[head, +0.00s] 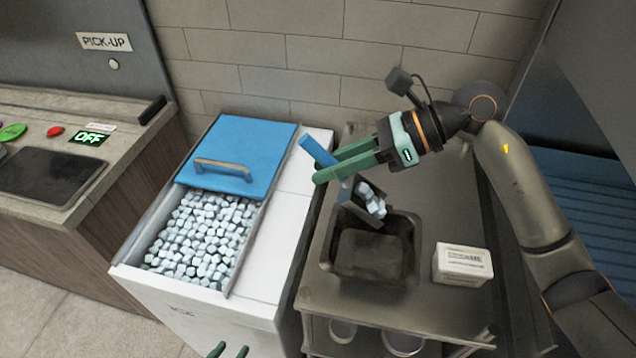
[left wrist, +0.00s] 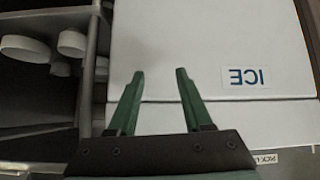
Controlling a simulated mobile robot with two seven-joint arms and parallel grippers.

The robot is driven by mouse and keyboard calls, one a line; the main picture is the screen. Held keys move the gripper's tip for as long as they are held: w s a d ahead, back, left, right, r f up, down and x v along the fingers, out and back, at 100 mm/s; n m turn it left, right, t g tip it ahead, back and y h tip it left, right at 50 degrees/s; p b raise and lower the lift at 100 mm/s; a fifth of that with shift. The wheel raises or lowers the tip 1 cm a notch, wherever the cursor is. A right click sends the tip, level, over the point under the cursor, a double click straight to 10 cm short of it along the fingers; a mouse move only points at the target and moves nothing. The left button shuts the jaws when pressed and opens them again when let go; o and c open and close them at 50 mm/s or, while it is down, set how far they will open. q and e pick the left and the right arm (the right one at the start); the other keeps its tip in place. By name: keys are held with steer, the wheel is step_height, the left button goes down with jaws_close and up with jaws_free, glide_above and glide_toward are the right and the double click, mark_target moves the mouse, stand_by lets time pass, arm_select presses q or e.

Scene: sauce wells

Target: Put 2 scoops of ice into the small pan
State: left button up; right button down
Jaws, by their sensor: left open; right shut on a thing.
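My right gripper (head: 330,168) is shut on the blue handle of an ice scoop (head: 318,150). The scoop is tilted over the small pan (head: 328,262), with white ice cubes (head: 372,203) at its metal bowl. The small pan is a dark rectangular pan on the metal cart; its visible floor looks bare, and the scoop hides part of its back. The ice bin (head: 292,240) stands to the left, full of ice (head: 205,235), its blue lid (head: 250,150) slid back. My left gripper (head: 229,350) is open and empty at the bottom edge; the left wrist view (left wrist: 160,85) shows it before the bin's front.
A white labelled box (head: 462,265) stands on the cart (head: 350,308) right of the pan. Round white containers (head: 403,342) sit on the shelf below. A brick wall (head: 320,60) closes the back.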

steer(key=shift+s+d+r+t+y+b, duration=0.2)
steer(key=shift+d+y+b, duration=0.3)
steer(key=shift+b, duration=0.4)
steer(key=shift+s+d+r+t+y+b, duration=0.1)
steer(key=shift+d+r+y+b, duration=0.15)
steer(key=shift+d+y+b, duration=0.5)
steer(key=shift+s+d+r+t+y+b, duration=0.15)
steer(key=shift+r+y+b, duration=0.1)
steer(key=shift+b, duration=0.85)
steer(key=shift+d+r+n, duration=0.1)
steer(key=shift+d+n, duration=0.05)
steer(key=shift+n, duration=0.15)
steer(key=shift+d+r+b, duration=0.1)
steer(key=shift+r+b, duration=0.05)
steer(key=shift+b, duration=0.15)
steer(key=shift+r, duration=0.1)
steer(key=shift+r+y, duration=0.1)
steer(key=shift+y, duration=0.2)
